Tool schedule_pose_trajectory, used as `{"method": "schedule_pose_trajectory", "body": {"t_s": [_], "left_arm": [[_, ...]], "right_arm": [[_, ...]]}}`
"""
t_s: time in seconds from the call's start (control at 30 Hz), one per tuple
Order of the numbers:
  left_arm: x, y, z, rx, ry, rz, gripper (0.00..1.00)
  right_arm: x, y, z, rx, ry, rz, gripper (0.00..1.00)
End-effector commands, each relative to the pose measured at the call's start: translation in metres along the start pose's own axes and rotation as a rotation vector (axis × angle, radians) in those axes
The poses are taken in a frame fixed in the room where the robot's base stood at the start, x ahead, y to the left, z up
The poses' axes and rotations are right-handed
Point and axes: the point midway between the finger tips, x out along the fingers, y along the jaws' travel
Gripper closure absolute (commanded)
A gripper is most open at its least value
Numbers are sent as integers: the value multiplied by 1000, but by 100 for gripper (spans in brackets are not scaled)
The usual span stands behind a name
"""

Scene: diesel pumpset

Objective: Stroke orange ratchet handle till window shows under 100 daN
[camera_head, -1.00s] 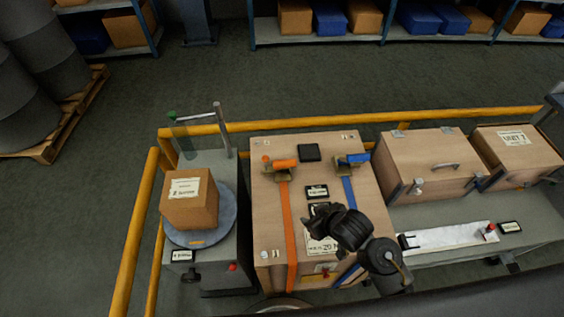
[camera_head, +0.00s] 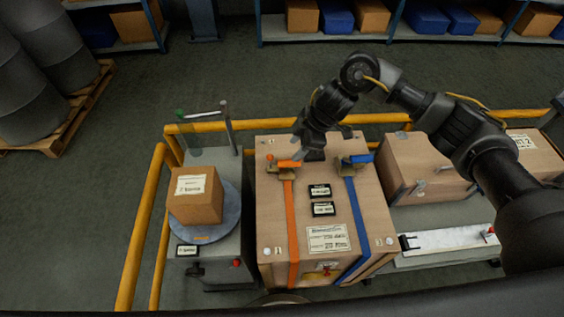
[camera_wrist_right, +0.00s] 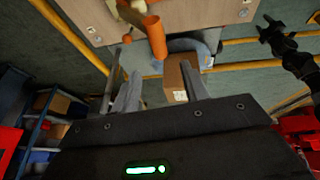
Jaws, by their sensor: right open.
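The orange ratchet handle (camera_head: 288,163) sits on the orange strap (camera_head: 290,220) near the far edge of the wooden crate (camera_head: 342,273). My right gripper (camera_head: 300,153) is open just above and beside the handle. In the right wrist view the handle (camera_wrist_right: 155,37) stands beyond the two spread fingers (camera_wrist_right: 160,92), with nothing visible between them; I cannot tell whether they touch it. Two small black display windows (camera_head: 320,190) lie on the crate top, their text too small to read. A dark arm end, likely my left gripper (camera_wrist_right: 270,30), shows in the right wrist view; its jaws are unclear.
A blue strap (camera_head: 352,210) with its blue ratchet (camera_head: 357,160) runs beside the orange one. A cardboard box (camera_head: 195,196) stands on a round plate at the left. Yellow rails (camera_head: 142,235) border the station. A second wooden crate (camera_head: 415,165) is behind my right arm.

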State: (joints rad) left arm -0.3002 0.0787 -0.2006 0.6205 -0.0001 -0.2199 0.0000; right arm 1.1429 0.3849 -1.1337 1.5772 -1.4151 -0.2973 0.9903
Motion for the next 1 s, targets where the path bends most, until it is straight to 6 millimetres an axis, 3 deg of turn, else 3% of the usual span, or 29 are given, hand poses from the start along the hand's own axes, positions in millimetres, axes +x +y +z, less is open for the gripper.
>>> {"method": "schedule_pose_trajectory", "body": {"t_s": [0.27,0.7,1.0], "left_arm": [[-2,0,0,-1,0,0,54],[-11,0,-1,-1,-1,0,54],[-13,-1,-1,-1,-1,-1,54]], "right_arm": [[8,0,1,3,-6,-5,55],[85,0,1,3,-7,-3,55],[106,0,1,0,-5,-1,55]]}}
